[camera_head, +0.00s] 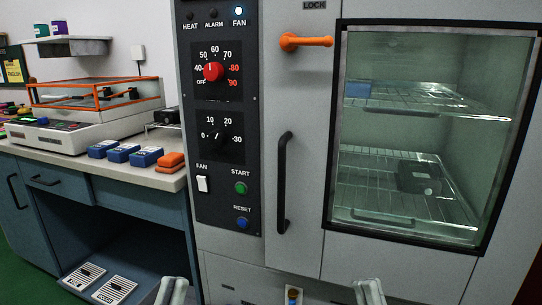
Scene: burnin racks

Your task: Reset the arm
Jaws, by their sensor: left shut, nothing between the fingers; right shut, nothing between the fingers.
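My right gripper (369,291) shows at the bottom edge, right of centre. It is also shut and empty. Both are largely cut off by the frame and hold apart from each other. The oven (305,200) stands ahead of them with its door closed. Its orange lock handle (305,42) points right, and the FAN lamp (238,11) is lit.
The control panel has a red knob (213,72), a black knob (215,136), a white fan switch (203,184), a green start button (241,188) and a blue reset button (242,223). Left, a bench (60,158) bears blue boxes (124,153) and an orange block (170,162).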

